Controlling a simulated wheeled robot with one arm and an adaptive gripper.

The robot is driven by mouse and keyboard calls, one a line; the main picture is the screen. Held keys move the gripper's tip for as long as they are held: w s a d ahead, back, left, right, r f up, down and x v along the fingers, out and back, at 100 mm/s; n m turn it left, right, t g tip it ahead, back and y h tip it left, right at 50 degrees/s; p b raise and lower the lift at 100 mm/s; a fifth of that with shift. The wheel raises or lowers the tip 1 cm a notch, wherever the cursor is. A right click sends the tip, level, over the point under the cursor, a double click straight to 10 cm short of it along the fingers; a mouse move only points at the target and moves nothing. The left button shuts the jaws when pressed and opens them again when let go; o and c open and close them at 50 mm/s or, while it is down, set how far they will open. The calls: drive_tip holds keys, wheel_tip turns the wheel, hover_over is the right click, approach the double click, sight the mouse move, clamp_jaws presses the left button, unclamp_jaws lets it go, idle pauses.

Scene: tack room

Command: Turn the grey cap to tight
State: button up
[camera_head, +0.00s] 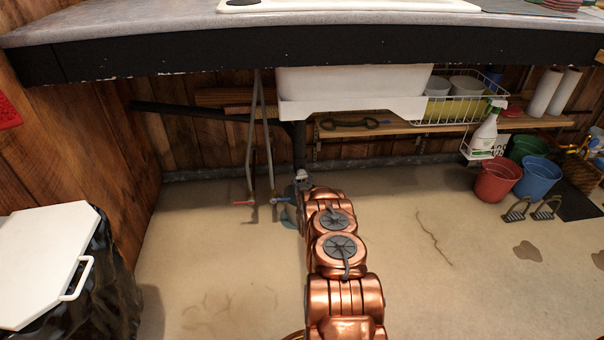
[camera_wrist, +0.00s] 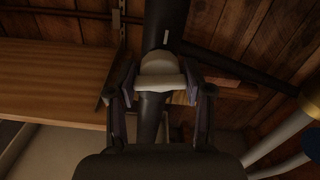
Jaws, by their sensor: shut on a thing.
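The grey cap (camera_wrist: 160,68) sits on a black pipe (camera_wrist: 165,22) in the wrist view. It is pale and rounded, with a lighter band (camera_wrist: 161,82) across its near side. My gripper (camera_wrist: 160,92) has one finger on each side of the cap and is shut on it. In the head view the gripper (camera_head: 303,184) is at the far end of my arm, low under the sink, and a small pale part of the cap (camera_head: 301,174) shows there.
The white sink (camera_head: 350,88) hangs above, under the counter (camera_head: 300,45). Two thin pipes with red (camera_head: 243,203) and blue (camera_head: 281,200) handles stand just left of my gripper. A wooden shelf (camera_head: 400,127) is behind. Red (camera_head: 497,180) and blue (camera_head: 538,178) buckets stand right; floor between is open.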

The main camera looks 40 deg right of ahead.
drive_tip(key=shift+m+p, duration=0.55)
drive_tip(key=shift+m, duration=0.55)
drive_tip(key=o, duration=1.2)
drive_tip(key=shift+v, duration=5.95)
